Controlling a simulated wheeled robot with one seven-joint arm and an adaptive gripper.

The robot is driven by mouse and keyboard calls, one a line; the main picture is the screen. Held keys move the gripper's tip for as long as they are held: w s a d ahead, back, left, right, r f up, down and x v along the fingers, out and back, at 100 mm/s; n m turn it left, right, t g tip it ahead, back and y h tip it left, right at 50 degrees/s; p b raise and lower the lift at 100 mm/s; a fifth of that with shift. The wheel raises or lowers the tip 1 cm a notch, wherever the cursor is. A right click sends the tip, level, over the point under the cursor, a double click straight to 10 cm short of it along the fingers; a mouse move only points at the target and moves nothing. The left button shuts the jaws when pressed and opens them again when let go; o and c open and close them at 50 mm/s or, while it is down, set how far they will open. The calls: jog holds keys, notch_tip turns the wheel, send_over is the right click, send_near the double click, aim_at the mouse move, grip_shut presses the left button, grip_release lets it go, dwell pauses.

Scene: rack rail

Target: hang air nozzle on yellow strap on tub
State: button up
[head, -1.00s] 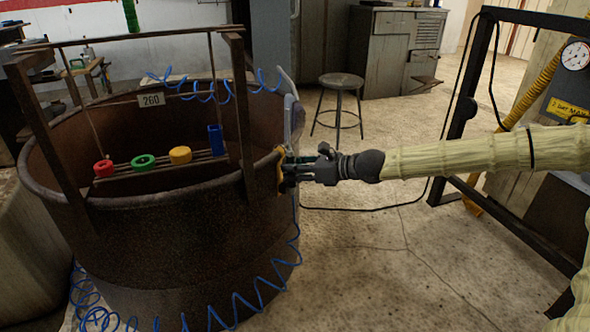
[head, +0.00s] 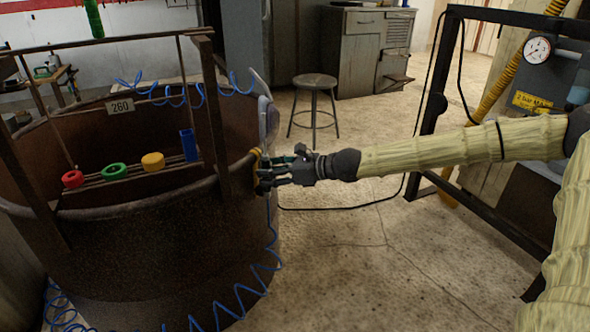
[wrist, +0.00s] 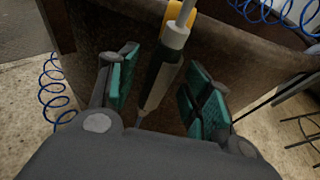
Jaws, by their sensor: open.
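The tub (head: 150,245) is a large rusty drum at the left of the head view; its wall also shows in the wrist view (wrist: 245,55). The yellow strap (head: 256,160) is at its right rim, and a bit of it shows in the wrist view (wrist: 207,14). The air nozzle (wrist: 165,68), grey and black with a pale tip section, is tilted in front of the strap and tub wall. Whether the strap bears it is unclear. My gripper (wrist: 165,88) is open, with teal pads either side of the nozzle and visible gaps. In the head view, my gripper (head: 264,176) is beside the rim and mostly hides the nozzle.
A coiled blue hose (head: 240,295) hangs down the tub's outside. A wooden rack inside holds red (head: 73,178), green (head: 114,171) and yellow (head: 153,161) rings and a blue block (head: 189,145). A stool (head: 315,84) stands behind; a dark frame (head: 445,100) is at right.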

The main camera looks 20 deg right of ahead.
jog(key=v, duration=1.1)
jog(key=shift+d, duration=0.15)
dwell(0.7)
jog(key=shift+s+r, duration=0.1)
jog(key=shift+r, duration=0.05)
jog(key=s+a+f+n+g+h, duration=0.1)
jog(key=s+f+n+g+h, duration=0.3)
jog(key=f, duration=0.6)
jog(key=s+a+f+n+g+h, duration=0.1)
jog(key=s+a+f+n, duration=0.15)
jog(key=s+f, duration=0.55)
jog(key=s+f+n+g+h, duration=0.2)
jog(key=s+f+n, duration=0.15)
jog(key=f, duration=0.75)
jog(key=s+a+f+n+g+h, duration=0.1)
jog(key=s+a+f+n+h, duration=0.15)
jog(key=s+f+n, duration=0.8)
jog(key=s+a+f+n+g+h, duration=0.1)
jog(key=s+a+f+n+g, duration=0.35)
jog(key=s, duration=1.05)
notch_tip(320, 180, up, 37)
jog(key=d+n+t+p, duration=0.1)
jog(key=d+t+p, duration=0.1)
jog(key=p, duration=3.7)
jog(key=shift+w+f+t, duration=0.15)
jog(key=shift+w+t, duration=0.1)
jog(key=shift+t, duration=0.1)
